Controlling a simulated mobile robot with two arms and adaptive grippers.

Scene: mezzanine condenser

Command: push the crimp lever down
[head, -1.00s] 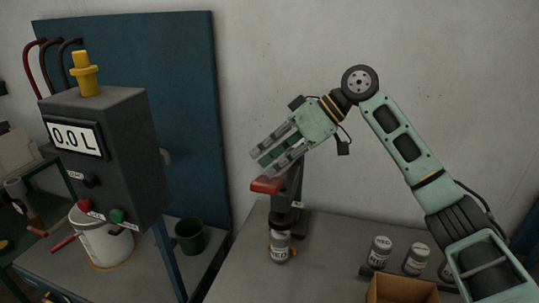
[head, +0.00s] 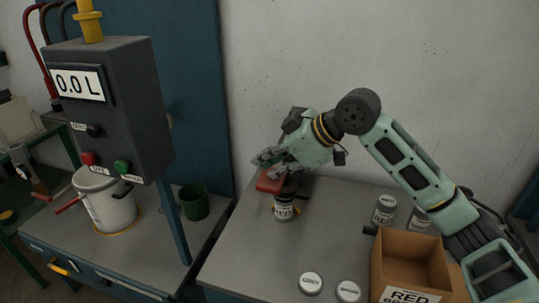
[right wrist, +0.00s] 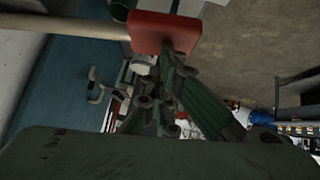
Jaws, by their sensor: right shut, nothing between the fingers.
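The crimp lever has a red handle (head: 270,182) and sits low, close above a labelled can (head: 285,208) under the dark press on the table. My right gripper (head: 267,160) is shut and empty, with its fingertips at the top of the red handle. The right wrist view shows the red handle (right wrist: 165,32) right at the tips of the shut fingers (right wrist: 168,65); they look to be in contact, with nothing gripped. The can's top and the crimp head are mostly hidden. My left gripper is not in view.
A cardboard box (head: 405,245) stands at the front right, with labelled cans (head: 384,208) behind it and two round lids (head: 311,283) to its left. A grey dispenser box (head: 125,105), white pail (head: 103,205) and green cup (head: 194,201) are at left. The table's middle is clear.

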